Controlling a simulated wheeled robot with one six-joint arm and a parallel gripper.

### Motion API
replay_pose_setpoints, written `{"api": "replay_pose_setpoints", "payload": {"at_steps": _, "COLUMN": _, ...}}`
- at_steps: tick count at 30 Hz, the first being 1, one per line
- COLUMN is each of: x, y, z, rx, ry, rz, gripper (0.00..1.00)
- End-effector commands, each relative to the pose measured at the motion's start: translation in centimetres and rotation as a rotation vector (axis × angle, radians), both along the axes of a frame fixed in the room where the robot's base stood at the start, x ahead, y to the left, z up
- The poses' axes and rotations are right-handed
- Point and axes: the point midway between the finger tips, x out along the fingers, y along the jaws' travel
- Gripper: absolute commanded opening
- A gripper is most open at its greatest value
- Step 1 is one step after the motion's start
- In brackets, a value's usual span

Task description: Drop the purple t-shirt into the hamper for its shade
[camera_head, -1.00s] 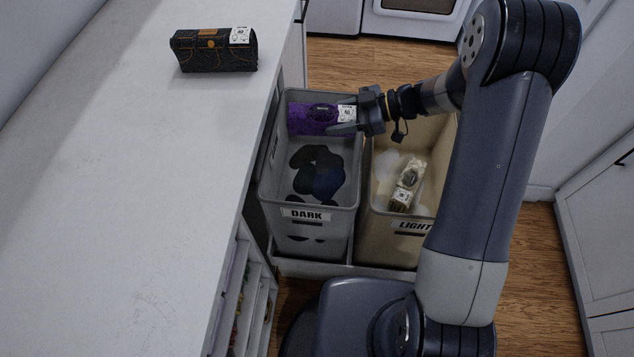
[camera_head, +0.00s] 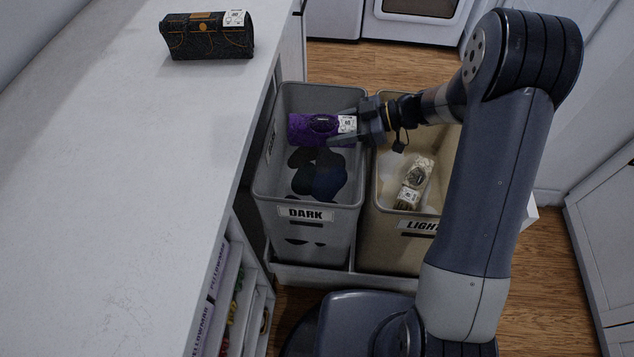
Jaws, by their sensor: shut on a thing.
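The purple t-shirt (camera_head: 306,129) is a folded bundle with a dark patch and a white tag at its right end. My gripper (camera_head: 347,129) reaches in from the right and is shut on the tagged end of the shirt. The shirt is over the far part of the grey hamper (camera_head: 307,230) labelled DARK. How far it is below or above the rim is hard to tell. Dark clothing (camera_head: 318,175) lies inside that hamper. The beige hamper (camera_head: 398,240) labelled LIGHT stands to its right, partly hidden by my arm.
A light bundle with a white tag (camera_head: 412,185) lies in the LIGHT hamper. A dark denim bundle (camera_head: 207,36) rests at the far end of the white counter (camera_head: 130,180), left of the hampers. Shelves with packages (camera_head: 230,300) are under the counter. Wood floor shows behind the hampers.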

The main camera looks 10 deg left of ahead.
Motion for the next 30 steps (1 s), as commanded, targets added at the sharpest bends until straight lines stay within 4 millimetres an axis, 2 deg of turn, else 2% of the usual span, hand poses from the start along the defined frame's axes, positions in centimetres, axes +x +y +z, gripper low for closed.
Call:
{"api": "replay_pose_setpoints", "payload": {"at_steps": 5, "x": 0.0, "y": 0.0, "z": 0.1, "rx": 0.001, "ry": 0.0, "rz": 0.0, "gripper": 0.24}}
{"api": "replay_pose_setpoints", "payload": {"at_steps": 6, "x": 0.0, "y": 0.0, "z": 0.1, "rx": 0.001, "ry": 0.0, "rz": 0.0, "gripper": 0.53}}
{"api": "replay_pose_setpoints", "payload": {"at_steps": 14, "x": 0.0, "y": 0.0, "z": 0.1, "rx": 0.0, "ry": 0.0, "rz": 0.0, "gripper": 0.74}}
{"api": "replay_pose_setpoints", "payload": {"at_steps": 23, "x": 0.1, "y": -0.2, "z": 0.2, "rx": 0.0, "ry": 0.0, "rz": -0.001, "gripper": 0.76}}
{"api": "replay_pose_setpoints", "payload": {"at_steps": 26, "x": 0.3, "y": -1.1, "z": 0.6, "rx": 0.0, "ry": -0.002, "rz": -0.004, "gripper": 0.76}}
{"api": "replay_pose_setpoints", "payload": {"at_steps": 30, "x": 0.6, "y": -3.6, "z": 1.7, "rx": 0.0, "ry": -0.002, "rz": -0.006, "gripper": 0.76}}
